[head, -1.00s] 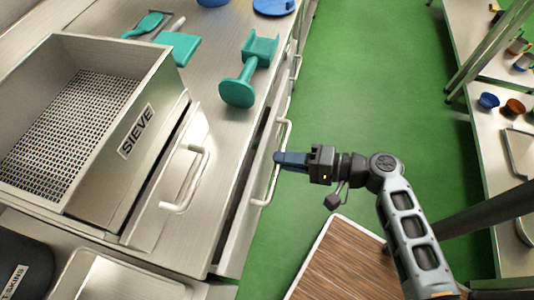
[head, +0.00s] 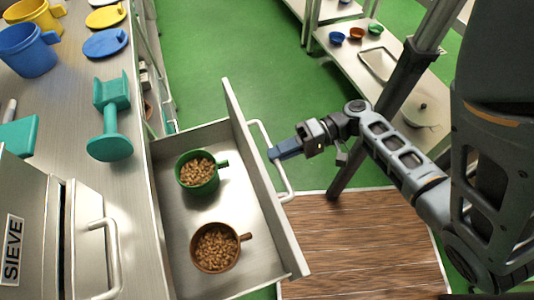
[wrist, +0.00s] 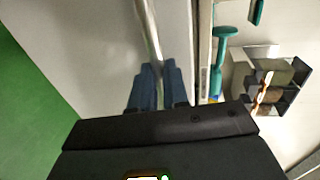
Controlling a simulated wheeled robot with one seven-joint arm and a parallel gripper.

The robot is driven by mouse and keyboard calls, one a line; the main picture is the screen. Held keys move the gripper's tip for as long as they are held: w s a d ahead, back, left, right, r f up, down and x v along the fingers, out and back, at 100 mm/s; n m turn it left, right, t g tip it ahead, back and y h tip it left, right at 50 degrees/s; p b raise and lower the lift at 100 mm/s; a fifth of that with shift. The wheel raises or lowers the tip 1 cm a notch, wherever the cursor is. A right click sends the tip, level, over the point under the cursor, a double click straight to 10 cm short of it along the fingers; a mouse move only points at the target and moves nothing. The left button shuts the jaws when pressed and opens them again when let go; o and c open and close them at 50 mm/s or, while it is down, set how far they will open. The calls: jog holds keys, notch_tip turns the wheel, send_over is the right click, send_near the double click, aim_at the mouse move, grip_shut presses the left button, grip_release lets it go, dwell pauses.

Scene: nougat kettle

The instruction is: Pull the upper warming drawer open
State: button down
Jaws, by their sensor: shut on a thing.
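The upper warming drawer (head: 238,245) stands pulled out from the steel counter in the head view. Inside it are a green cup (head: 198,185) and a brown cup (head: 212,262), each filled with nuts or beans. Its light bar handle (head: 284,192) is on the outer front panel. My gripper (head: 274,153) is shut on the handle near its upper part. The wrist view shows the blue fingers (wrist: 158,72) on both sides of the handle bar (wrist: 149,30).
The counter bears a teal stand-like tool (head: 109,130), a blue mug (head: 28,50), coloured lids and the sieve box (head: 25,225). A wooden board (head: 350,240) lies below my arm. Green floor (head: 220,60) is open beyond the drawer.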

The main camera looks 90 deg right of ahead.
jog(key=shift+s, duration=0.2)
jog(key=c, duration=1.1)
grip_release()
